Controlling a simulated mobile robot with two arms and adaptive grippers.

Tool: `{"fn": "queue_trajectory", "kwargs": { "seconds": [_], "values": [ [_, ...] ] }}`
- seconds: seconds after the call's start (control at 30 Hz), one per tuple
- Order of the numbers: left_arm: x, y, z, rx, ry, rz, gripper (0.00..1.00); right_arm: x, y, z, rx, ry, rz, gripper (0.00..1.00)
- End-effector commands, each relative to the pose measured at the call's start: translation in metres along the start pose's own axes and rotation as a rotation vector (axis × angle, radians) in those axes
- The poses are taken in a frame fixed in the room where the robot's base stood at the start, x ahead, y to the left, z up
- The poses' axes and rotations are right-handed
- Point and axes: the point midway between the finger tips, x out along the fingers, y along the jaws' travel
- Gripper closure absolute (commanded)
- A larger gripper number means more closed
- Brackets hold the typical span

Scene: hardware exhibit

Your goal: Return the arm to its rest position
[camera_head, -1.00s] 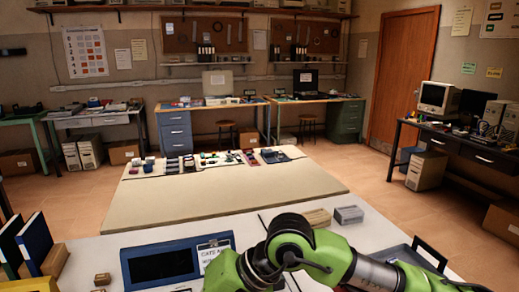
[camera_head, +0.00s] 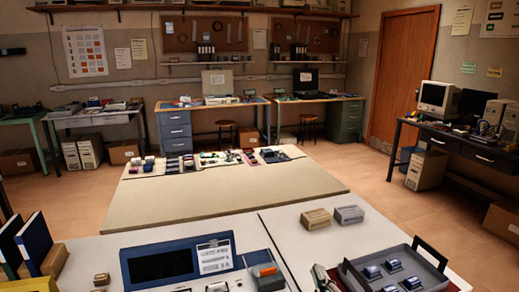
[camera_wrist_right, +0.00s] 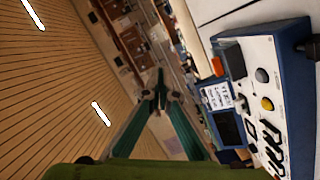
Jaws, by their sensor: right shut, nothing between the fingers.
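My right gripper (camera_wrist_right: 161,88) shows in the right wrist view with its two green fingers drawn together and nothing between them. In the head view a small part of the right gripper (camera_head: 325,278) shows at the bottom edge, beside the left side of a grey tray (camera_head: 431,261). The right arm is otherwise out of the head view. My left gripper is in neither view.
A blue console (camera_head: 178,264) with a screen stands on the near table; it shows also in the right wrist view (camera_wrist_right: 289,113). The tray holds several blue parts. Two small boxes, one tan (camera_head: 316,218) and one grey (camera_head: 349,214), sit behind it.

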Motion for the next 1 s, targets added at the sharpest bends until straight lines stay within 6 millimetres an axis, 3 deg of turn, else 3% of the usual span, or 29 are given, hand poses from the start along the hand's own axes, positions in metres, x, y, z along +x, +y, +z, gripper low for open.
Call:
{"fn": "queue_trajectory", "kwargs": {
  "seconds": [0.03,0.1,0.2,0.3,0.5,0.7,1.0],
  "values": [
    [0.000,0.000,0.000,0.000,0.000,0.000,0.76,-0.011,-0.024,0.030,0.095,-0.089,-0.079,1.00],
    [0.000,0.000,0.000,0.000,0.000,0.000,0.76,-0.032,-0.057,0.067,0.229,-0.218,-0.183,1.00],
    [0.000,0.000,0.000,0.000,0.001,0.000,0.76,-0.071,-0.102,0.111,0.401,-0.402,-0.315,1.00],
    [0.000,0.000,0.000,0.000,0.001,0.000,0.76,-0.112,-0.138,0.141,0.535,-0.563,-0.419,1.00],
    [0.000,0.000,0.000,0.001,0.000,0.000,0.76,-0.187,-0.184,0.172,0.714,-0.821,-0.557,1.00],
    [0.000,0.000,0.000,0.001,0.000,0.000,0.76,-0.256,-0.212,0.187,0.837,-1.042,-0.656,1.00],
    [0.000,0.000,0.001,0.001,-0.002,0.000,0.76,-0.226,-0.291,0.231,0.819,-1.058,-0.675,1.00]
  ]
}}
